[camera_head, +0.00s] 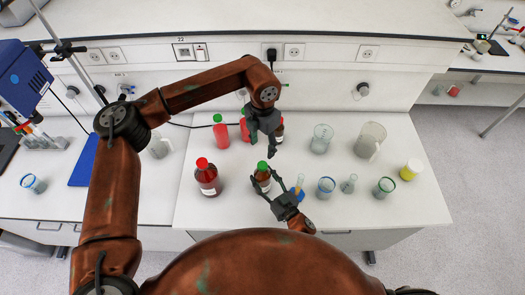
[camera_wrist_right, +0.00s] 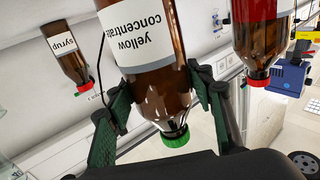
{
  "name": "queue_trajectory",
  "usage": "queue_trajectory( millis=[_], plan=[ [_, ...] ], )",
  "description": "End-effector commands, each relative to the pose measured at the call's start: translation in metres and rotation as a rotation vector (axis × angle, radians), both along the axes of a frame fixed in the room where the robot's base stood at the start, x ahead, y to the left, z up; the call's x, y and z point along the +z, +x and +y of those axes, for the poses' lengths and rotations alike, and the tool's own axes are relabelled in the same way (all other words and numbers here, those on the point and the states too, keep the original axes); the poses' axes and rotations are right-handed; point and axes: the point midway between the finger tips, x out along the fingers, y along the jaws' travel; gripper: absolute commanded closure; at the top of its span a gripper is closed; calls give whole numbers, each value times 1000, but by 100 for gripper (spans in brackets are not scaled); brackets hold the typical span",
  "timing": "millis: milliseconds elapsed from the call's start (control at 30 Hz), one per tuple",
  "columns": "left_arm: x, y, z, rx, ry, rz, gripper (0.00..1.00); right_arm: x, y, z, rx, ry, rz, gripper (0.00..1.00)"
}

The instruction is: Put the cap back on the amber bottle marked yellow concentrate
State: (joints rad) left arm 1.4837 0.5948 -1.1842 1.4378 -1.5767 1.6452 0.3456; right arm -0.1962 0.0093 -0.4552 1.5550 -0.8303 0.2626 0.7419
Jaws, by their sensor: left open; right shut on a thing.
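The amber bottle marked yellow concentrate (camera_head: 263,180) stands upright near the front of the white bench. It appears upside down in the right wrist view (camera_wrist_right: 150,75), with its label readable. A green cap (camera_head: 262,166) sits at its mouth; the cap also shows in the right wrist view (camera_wrist_right: 176,138). I cannot tell how tightly it is seated. My right gripper (camera_head: 266,187) is shut on the bottle, one finger on each side. My left gripper (camera_head: 264,144) is open and empty, above and behind the cap, apart from it.
A red-capped dark bottle (camera_head: 207,178) stands to the left. Red bottles (camera_head: 221,132) and an amber syrup bottle (camera_wrist_right: 68,50) stand behind. Beakers (camera_head: 326,187), flasks, a jug (camera_head: 369,140) and a yellow jar (camera_head: 411,170) fill the right side. Bare bench lies between the rows.

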Motion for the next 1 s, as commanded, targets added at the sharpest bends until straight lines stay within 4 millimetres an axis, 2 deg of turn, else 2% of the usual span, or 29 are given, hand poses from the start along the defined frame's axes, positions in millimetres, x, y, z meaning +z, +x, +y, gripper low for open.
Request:
queue_trajectory(
  millis=[333,367,600,667,1000],
  plan=[
    [5,0,0,0,0,0,52,-1,0,0,0,-1,1,100],
    [5,0,0,0,0,0,52,-1,0,0,0,-1,1,51],
    [5,0,0,0,0,0,52,0,0,0,0,-1,1,34],
    [5,0,0,0,0,0,52,0,0,0,0,0,0,31],
    [5,0,0,0,0,0,52,-1,-4,-3,0,-1,1,31]
  ],
)
